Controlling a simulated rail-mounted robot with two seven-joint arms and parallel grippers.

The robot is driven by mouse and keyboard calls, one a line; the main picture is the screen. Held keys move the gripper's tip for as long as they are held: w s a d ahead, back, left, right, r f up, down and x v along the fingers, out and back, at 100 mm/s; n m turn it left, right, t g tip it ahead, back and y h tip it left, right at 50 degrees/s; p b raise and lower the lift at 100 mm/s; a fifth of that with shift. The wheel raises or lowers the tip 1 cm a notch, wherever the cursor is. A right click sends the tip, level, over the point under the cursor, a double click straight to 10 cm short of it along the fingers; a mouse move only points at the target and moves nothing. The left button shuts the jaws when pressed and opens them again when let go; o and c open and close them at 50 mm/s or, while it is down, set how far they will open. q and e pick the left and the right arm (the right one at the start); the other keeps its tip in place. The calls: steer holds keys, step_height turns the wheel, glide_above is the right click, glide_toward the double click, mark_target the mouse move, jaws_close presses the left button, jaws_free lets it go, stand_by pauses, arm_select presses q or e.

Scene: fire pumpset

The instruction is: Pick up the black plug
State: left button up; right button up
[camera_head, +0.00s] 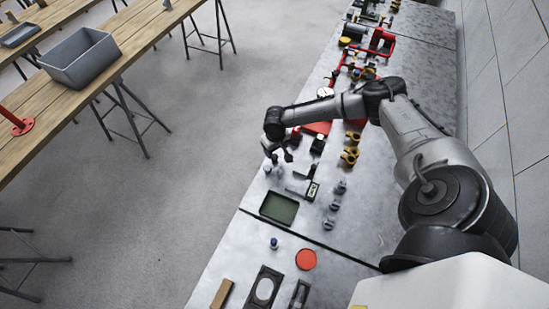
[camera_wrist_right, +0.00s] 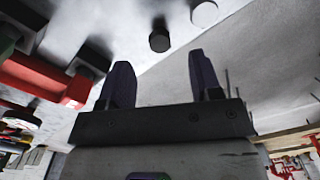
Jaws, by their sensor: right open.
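A short, dark, round piece that looks like the black plug (camera_wrist_right: 159,38) is on the grey metal bench top in the right wrist view. It lies beyond the gap between my right gripper's fingers, apart from both. I cannot clearly pick it out in the head view, where my gripper and its small size hide it. My right gripper (camera_head: 278,157) is over the left edge of the bench, with its fingers apart and empty. The fingers also show in the right wrist view (camera_wrist_right: 160,72). My left gripper is not in view.
A pale round piece (camera_wrist_right: 204,13) is close to the dark one. On the bench (camera_head: 235,262) are a green tray (camera_head: 279,208), brass fittings (camera_head: 349,156), a red disc (camera_head: 306,259) and red pipework (camera_head: 381,42). A grey bin (camera_head: 82,62) stands on a wooden table at left.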

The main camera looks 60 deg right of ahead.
mark_target(275, 157)
steer(key=shift+w+d+f, duration=0.1)
steer(key=shift+f, duration=1.5)
steer(key=shift+w+d+f, duration=0.1)
steer(key=shift+f, duration=1.45)
steer(key=c, duration=1)
steer(key=shift+r, duration=0.1)
steer(key=shift+c, duration=0.2)
